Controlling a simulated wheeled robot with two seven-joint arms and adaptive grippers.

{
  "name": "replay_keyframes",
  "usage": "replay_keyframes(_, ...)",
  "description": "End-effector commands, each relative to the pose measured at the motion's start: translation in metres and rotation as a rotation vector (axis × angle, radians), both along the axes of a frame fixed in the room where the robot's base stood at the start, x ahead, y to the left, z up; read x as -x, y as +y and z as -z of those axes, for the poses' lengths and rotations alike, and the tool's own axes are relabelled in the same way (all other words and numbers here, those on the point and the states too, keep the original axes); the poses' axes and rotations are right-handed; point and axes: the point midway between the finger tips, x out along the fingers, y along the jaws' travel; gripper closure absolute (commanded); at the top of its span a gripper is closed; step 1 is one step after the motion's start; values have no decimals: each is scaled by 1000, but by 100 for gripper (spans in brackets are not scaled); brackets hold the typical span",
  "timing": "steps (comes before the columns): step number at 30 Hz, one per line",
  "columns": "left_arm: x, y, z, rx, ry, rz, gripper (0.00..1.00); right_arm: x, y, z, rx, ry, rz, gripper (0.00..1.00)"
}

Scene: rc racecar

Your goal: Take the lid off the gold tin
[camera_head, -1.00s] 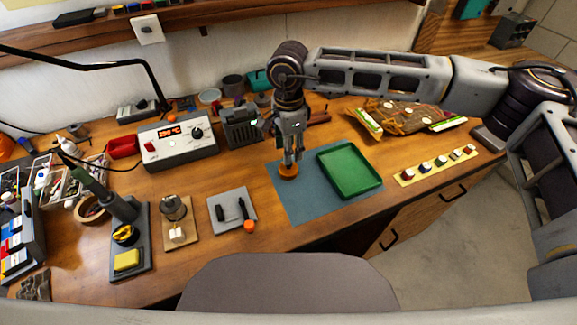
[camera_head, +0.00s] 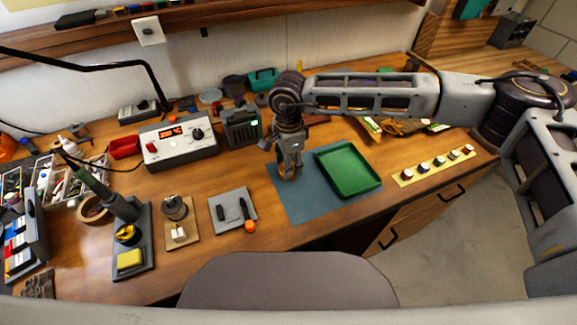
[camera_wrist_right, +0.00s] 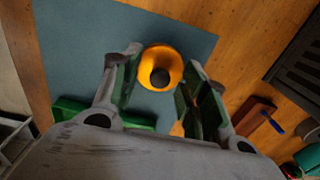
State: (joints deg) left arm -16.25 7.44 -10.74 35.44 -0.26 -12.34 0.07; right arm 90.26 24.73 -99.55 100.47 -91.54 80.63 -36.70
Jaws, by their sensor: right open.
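The gold tin (camera_wrist_right: 150,56), round and orange-gold with a dark round knob (camera_wrist_right: 160,78) on top, stands on the blue-grey mat (camera_wrist_right: 75,35) in the right wrist view. My right gripper (camera_wrist_right: 163,67) is open, with one finger on each side of the tin; I cannot tell whether they touch it. In the head view my right gripper (camera_head: 291,176) is low over the mat (camera_head: 305,207), pointing down, and hides most of the tin. My left gripper is not in view.
A green tray (camera_head: 348,170) lies on the mat just right of my right gripper. A yellow strip with several knobs (camera_head: 433,169) is farther right. A power supply (camera_head: 178,142) and a dark box (camera_head: 241,128) stand behind. A grey pad with tools (camera_head: 233,211) lies left.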

Motion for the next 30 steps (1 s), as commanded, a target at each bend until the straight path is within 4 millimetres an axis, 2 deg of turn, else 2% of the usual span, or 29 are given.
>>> replay_keyframes(13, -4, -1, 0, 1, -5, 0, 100, 0, 0, 0, 0, 1, 1, 58)
replay_keyframes(22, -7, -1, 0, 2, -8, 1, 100, 0, 0, 0, 0, 1, 1, 96)
replay_keyframes(30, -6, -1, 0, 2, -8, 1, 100, 0, 0, 0, 0, 1, 1, 97)
